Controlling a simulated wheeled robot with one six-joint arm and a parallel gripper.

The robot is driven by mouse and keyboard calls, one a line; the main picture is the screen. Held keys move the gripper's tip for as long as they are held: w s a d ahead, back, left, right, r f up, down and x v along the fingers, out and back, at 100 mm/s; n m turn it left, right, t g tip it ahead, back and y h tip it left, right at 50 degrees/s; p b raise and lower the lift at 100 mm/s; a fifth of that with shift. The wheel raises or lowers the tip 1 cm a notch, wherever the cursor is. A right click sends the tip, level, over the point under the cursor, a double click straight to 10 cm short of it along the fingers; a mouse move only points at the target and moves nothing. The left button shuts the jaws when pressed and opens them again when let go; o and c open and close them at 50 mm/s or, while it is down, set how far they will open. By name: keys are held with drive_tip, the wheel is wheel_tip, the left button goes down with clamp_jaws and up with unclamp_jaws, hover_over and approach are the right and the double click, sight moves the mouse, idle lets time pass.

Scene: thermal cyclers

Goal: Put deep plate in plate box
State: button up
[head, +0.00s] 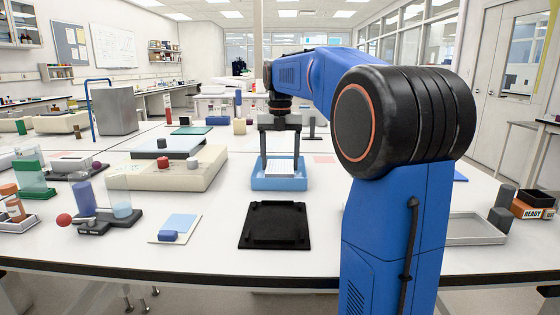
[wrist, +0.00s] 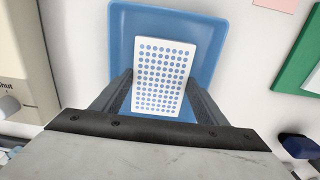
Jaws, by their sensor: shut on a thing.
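The deep plate (wrist: 163,75) is a white block with a grid of blue-looking wells. It also shows in the head view (head: 279,167). My gripper (wrist: 160,92) is shut on it, with one finger on each long side. The plate box (wrist: 122,28) is an open blue tray on the bench, seen in the head view (head: 279,184) below my gripper. The plate is over or inside the box, slightly turned against its walls. I cannot tell whether it touches the box floor.
A beige thermal cycler (head: 165,177) stands left of the box. A black stand (head: 274,225) lies in front of it. A green-edged item (wrist: 300,55) is to its right. A grey tray (head: 475,230) and an orange box (head: 533,205) are at the far right.

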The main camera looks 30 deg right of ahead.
sight(280, 165)
drive_tip(key=o, duration=1.1)
drive_tip(key=shift+f, duration=0.1)
wheel_tip(280, 165, up, 12)
drive_tip(key=shift+r, duration=0.15)
